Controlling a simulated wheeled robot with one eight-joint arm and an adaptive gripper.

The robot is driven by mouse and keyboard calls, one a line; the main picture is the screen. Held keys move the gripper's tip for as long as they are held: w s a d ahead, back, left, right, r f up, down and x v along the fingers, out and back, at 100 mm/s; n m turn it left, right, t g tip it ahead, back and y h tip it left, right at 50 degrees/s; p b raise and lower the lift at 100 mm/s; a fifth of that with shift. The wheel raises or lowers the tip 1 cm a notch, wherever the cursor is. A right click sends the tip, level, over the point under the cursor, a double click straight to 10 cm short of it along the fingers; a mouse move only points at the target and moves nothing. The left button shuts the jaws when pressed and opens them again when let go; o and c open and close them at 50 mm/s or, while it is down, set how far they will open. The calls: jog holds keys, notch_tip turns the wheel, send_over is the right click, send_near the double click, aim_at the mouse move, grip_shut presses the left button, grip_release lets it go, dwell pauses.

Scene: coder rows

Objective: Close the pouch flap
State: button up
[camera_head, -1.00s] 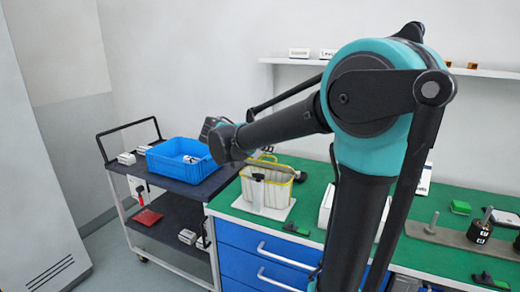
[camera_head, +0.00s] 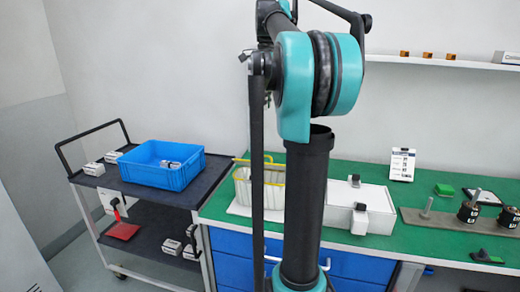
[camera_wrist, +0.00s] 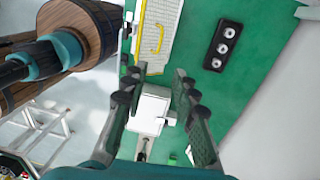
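A cream ribbed pouch-like container with a yellow rim (camera_head: 272,182) stands on the green bench, partly behind my arm. I cannot make out its flap or whether it is shut. The wrist view shows a pale ribbed panel with a yellow edge and yellow handle (camera_wrist: 158,38) beyond my fingertips, probably the same thing. My gripper (camera_wrist: 156,78) is open and empty, pointing down over the bench. A white block (camera_wrist: 150,110) shows between the fingers, apparently below them; contact cannot be told. My gripper is not visible in the head view.
A white box (camera_head: 340,193) stands right of the container, with metal parts on a plate (camera_head: 440,222) further right. A blue bin (camera_head: 150,172) sits on a dark trolley at the left. A black block with three round fittings (camera_wrist: 222,46) lies on the bench.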

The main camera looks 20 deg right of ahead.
jog(key=f, duration=0.5)
jog(key=s+f, duration=0.1)
jog(key=f, duration=0.5)
jog(key=a+f, duration=0.1)
jog(key=f, duration=0.5)
jog(key=shift+s, duration=0.2)
jog(key=shift+c, duration=0.5)
grip_shut()
